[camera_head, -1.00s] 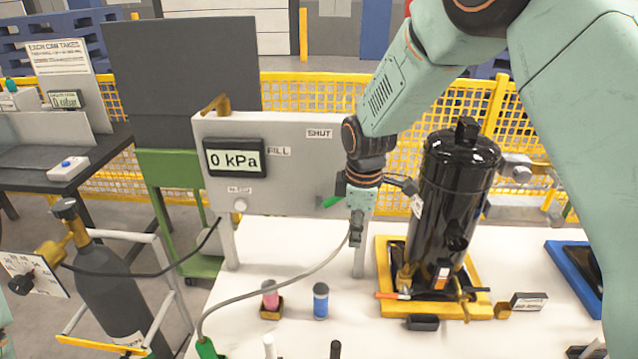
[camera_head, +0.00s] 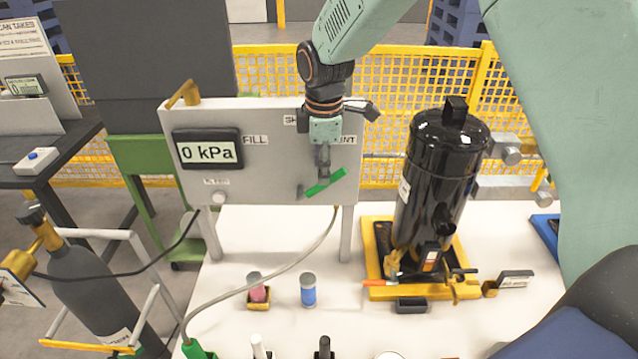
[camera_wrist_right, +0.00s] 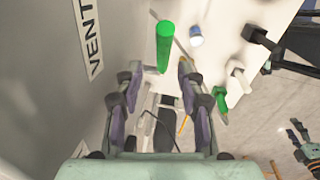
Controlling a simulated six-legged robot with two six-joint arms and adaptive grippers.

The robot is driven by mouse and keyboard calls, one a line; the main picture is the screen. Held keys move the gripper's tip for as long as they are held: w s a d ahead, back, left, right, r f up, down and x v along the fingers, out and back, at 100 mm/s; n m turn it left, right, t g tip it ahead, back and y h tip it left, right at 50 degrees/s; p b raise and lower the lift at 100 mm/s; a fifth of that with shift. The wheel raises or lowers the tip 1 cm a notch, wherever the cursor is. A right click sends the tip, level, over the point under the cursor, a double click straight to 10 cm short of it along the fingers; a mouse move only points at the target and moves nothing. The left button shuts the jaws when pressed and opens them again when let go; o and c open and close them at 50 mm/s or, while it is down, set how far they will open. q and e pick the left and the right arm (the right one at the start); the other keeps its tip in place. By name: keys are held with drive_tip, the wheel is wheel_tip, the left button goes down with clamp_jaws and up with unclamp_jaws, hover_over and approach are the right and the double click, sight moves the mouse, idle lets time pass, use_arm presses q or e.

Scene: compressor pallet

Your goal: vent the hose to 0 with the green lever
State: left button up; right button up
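The green lever (camera_head: 326,183) is on the front of the grey panel (camera_head: 270,175), slanting up to the right. The panel display (camera_head: 208,151) reads 0 kPa. A grey hose (camera_head: 290,268) runs from below the panel to a green fitting (camera_head: 195,350) at the table's front. My right gripper (camera_head: 323,168) is at the lever, pointing down. In the right wrist view it is open (camera_wrist_right: 160,72), with the green lever (camera_wrist_right: 164,45) between and just beyond its fingertips; contact cannot be told. A small gripper, apparently my left (camera_wrist_right: 302,140), shows at the right edge there, its opening unclear.
A black compressor (camera_head: 442,180) stands in a yellow tray (camera_head: 410,292) right of the panel. A pink container (camera_head: 257,290) and a blue one (camera_head: 308,290) stand on the white table. A grey cylinder (camera_head: 90,290) is at the left. The VENT label (camera_wrist_right: 92,45) is beside my gripper.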

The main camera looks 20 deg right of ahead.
sight(319, 187)
wheel_tip(319, 187, down, 6)
drive_tip(key=shift+w+a+r, duration=0.1)
drive_tip(key=shift+w+r, duration=0.05)
drive_tip(key=shift+w+d+f, duration=0.2)
drive_tip(key=shift+w+f, duration=0.05)
drive_tip(key=shift+f, duration=0.2)
drive_tip(key=shift+s+a+r, duration=0.2)
drive_tip(key=shift+a, duration=0.1)
drive_tip(key=shift+c, duration=1)
drive_tip(key=shift+w+d+f, duration=0.1)
drive_tip(key=shift+d+f, duration=0.05)
drive_tip(key=shift+d, duration=0.05)
drive_tip(key=c, duration=0.5)
clamp_jaws()
